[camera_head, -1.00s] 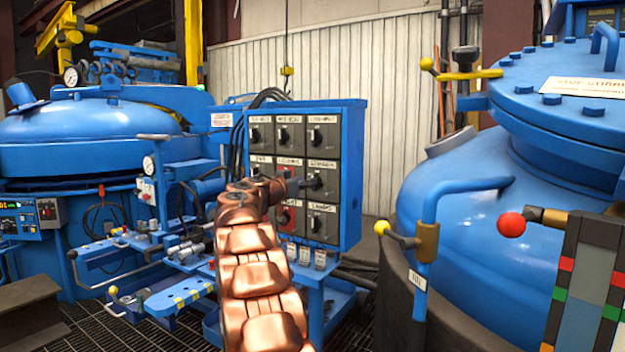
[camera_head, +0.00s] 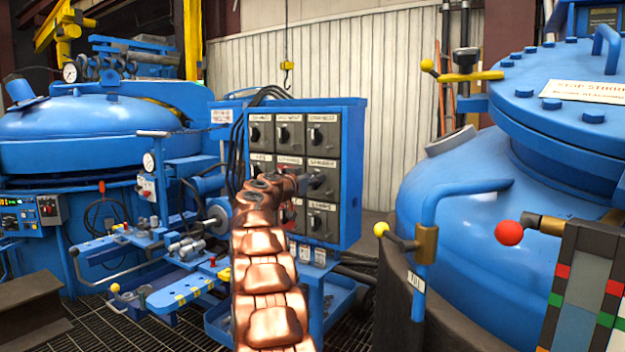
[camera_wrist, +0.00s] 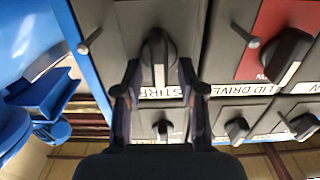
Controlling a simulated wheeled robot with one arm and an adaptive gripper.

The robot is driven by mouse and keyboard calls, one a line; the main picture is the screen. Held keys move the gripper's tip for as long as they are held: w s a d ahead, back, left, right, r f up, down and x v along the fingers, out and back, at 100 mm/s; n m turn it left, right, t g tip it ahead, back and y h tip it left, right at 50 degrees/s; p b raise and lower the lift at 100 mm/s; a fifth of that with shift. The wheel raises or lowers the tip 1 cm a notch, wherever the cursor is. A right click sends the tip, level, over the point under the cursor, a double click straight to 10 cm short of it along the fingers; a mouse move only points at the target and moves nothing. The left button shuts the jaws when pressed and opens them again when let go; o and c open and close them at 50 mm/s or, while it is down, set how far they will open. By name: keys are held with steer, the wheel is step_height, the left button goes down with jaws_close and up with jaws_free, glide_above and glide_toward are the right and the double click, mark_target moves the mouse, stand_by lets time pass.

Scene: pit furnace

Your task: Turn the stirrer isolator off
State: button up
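The stirrer isolator is a dark rotary knob (camera_wrist: 158,52) on a grey panel in the wrist view, with a white label (camera_wrist: 165,92) reading "STIRR…" beside it. The knob's bar runs roughly up and down in that picture. My gripper (camera_wrist: 160,78) has one finger on each side of the knob, with visible gaps. I cannot tell whether the fingertips touch the panel. In the head view my gripper (camera_head: 303,183) is at the right column of the blue switch cabinet (camera_head: 350,180), and my copper arm hides part of the cabinet front.
A red panel with another knob (camera_wrist: 288,52) is close beside the gripper in the wrist view. More knobs (camera_wrist: 237,128) sit in the neighbouring row. A large blue vessel (camera_head: 480,215) stands right of the cabinet. A blue bench with fittings (camera_head: 180,290) is to the left.

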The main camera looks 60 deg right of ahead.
jaws_close()
steer(key=shift+n, duration=0.3)
steer(key=shift+w+f+n+p, duration=0.25)
steer(key=shift+n+p, duration=0.15)
steer(key=shift+n, duration=2.45)
steer(key=shift+w+f+n+p, duration=0.25)
steer(key=shift+n+p, duration=0.1)
steer(key=shift+n, duration=2.55)
steer(key=shift+w+f+n+p, duration=0.15)
steer(key=shift+f+n+p, duration=0.2)
steer(key=shift+n, duration=2.5)
